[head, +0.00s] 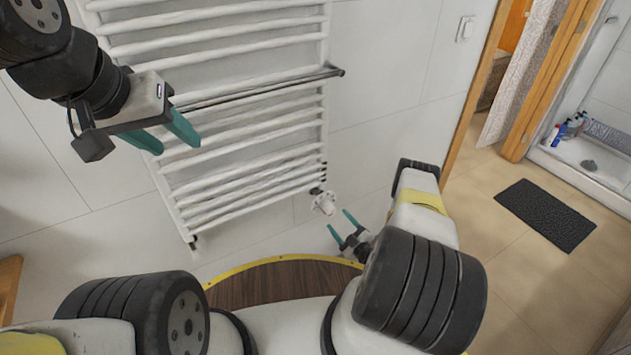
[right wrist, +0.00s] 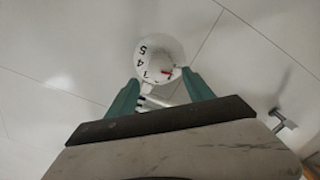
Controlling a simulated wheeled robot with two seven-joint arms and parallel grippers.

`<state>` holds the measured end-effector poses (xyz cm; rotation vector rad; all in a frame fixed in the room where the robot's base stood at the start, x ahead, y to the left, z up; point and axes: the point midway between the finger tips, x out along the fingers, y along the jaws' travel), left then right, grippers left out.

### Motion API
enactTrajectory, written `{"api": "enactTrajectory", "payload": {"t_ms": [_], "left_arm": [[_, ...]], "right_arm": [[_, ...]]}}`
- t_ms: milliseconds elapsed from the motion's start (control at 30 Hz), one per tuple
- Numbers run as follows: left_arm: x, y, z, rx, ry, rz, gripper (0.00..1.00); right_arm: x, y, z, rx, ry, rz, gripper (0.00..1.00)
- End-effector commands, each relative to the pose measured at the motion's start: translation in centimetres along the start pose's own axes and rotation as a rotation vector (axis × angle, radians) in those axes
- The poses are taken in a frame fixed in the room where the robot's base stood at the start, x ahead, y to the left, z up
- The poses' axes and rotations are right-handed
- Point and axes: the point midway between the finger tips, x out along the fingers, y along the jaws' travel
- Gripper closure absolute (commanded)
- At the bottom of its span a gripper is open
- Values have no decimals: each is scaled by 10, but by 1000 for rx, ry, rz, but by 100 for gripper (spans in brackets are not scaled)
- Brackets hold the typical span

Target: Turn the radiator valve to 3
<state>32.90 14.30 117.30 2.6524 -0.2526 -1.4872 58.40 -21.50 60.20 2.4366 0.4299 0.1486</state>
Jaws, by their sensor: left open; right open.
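The radiator valve is a white knob (head: 325,202) at the lower right corner of the white towel radiator (head: 250,133). In the right wrist view its round face (right wrist: 160,62) shows black numerals, among them 5 and 4, and a small red mark at its lower right. My right gripper (head: 340,226) is open just below and right of the knob in the head view. In the right wrist view its teal fingers (right wrist: 161,85) stand apart on either side of the knob's lower part; I cannot tell whether they touch it. My left gripper (head: 170,135) is open and empty, in front of the radiator.
A dark towel bar (head: 260,88) sticks out across the radiator. A round wooden surface with a yellow rim (head: 270,262) is below. A dark mat (head: 545,214) lies on the tiled floor at right, near a doorway and a shower.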

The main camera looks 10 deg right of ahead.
Motion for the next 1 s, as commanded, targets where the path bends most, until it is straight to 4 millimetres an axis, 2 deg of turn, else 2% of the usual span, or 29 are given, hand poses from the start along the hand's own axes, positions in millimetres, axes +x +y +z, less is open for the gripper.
{"api": "enactTrajectory", "payload": {"t_ms": [500,633,867,1000], "left_arm": [[0,0,0,0,0,0,52],[0,0,0,0,0,0,52],[0,0,0,0,0,0,52],[0,0,0,0,0,0,52]], "right_arm": [[69,0,-1,-1,2,1,39],[76,1,0,-1,2,2,39],[77,0,0,0,1,1,39],[77,0,0,0,1,1,63]]}}
